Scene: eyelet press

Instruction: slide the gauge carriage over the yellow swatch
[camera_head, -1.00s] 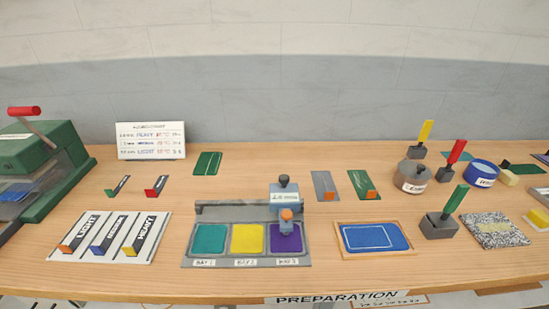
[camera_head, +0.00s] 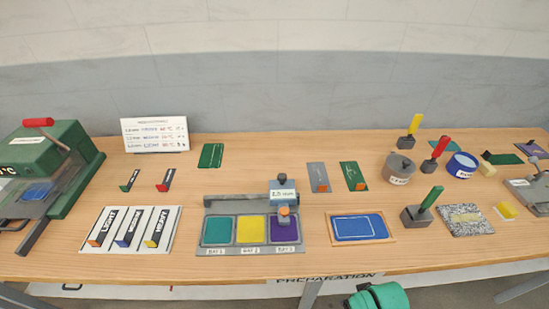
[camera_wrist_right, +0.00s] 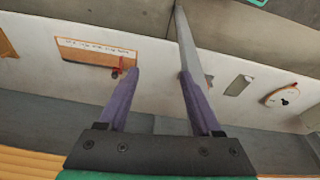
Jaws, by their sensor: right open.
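The gauge carriage (camera_head: 283,196) is a grey-blue block with a dark knob on top and an orange knob in front. It sits on the rail (camera_head: 237,201) at the right end of the gauge tray, over the purple swatch (camera_head: 284,230). The yellow swatch (camera_head: 250,230) lies uncovered in the middle bay, with the teal swatch (camera_head: 217,230) in the left bay. My right gripper (camera_wrist_right: 160,85) shows in the right wrist view, open with its purple fingers apart and nothing between them. My left gripper is not in view.
A blue card in a wooden tray (camera_head: 328,229) lies right of the gauge. A white sheet with labelled holders (camera_head: 168,213) lies to its left. A green press (camera_head: 75,150) stands at the far left. Stamps and pots crowd the right side.

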